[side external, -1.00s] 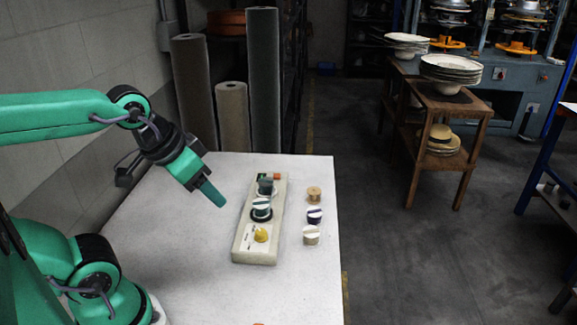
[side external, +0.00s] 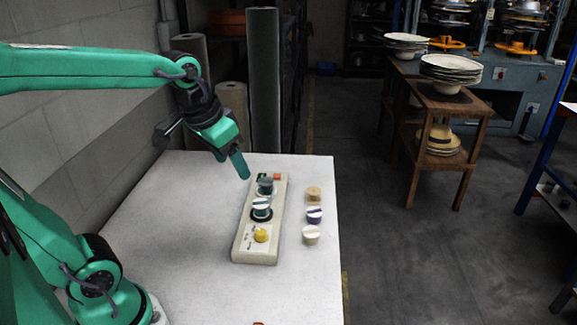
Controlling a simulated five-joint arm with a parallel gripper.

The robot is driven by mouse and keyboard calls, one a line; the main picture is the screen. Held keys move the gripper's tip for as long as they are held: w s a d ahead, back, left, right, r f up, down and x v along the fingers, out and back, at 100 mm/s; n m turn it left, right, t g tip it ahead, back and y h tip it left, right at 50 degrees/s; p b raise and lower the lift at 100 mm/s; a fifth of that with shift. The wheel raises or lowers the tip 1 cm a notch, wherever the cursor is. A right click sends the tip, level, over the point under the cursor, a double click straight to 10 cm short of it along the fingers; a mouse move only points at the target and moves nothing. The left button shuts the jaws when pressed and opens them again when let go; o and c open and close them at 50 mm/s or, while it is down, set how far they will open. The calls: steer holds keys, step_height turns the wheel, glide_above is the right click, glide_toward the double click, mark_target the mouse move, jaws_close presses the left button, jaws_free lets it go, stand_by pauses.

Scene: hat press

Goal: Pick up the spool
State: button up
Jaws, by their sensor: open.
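Several small round spool-like pieces are in view; I cannot tell which one is the spool. To the right of a pale board (side external: 240,248) stand a tan one (side external: 313,195), a purple and white one (side external: 314,216) and a cream one (side external: 311,236), in a row on the white table. A yellow knob (side external: 261,236) is at the board's near end. My gripper (side external: 240,166) is open and apart from them, above the table at the board's far left.
The white table (side external: 180,225) is clear left of the board. An orange block (side external: 277,177) is at the board's far end. Upright rolls (side external: 263,80) stand behind the table. A wooden stand (side external: 430,130) with plates and hats is off to the right.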

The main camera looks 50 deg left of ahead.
steer(key=w+a+f+g, duration=0.25)
steer(key=w+a, duration=0.45)
steer(key=w, duration=0.5)
steer(key=n+g, duration=0.1)
steer(key=g, duration=0.1)
glide_above(266, 181)
steer(key=shift+t, duration=0.25)
step_height(266, 181, down, 10)
steer(key=shift+r, duration=0.25)
steer(key=shift+w+a+f, duration=0.1)
steer(key=shift+a+f, duration=0.15)
steer(key=shift+f, duration=1.4)
steer(key=shift+d+f, duration=0.2)
steer(key=shift+f, duration=2.4)
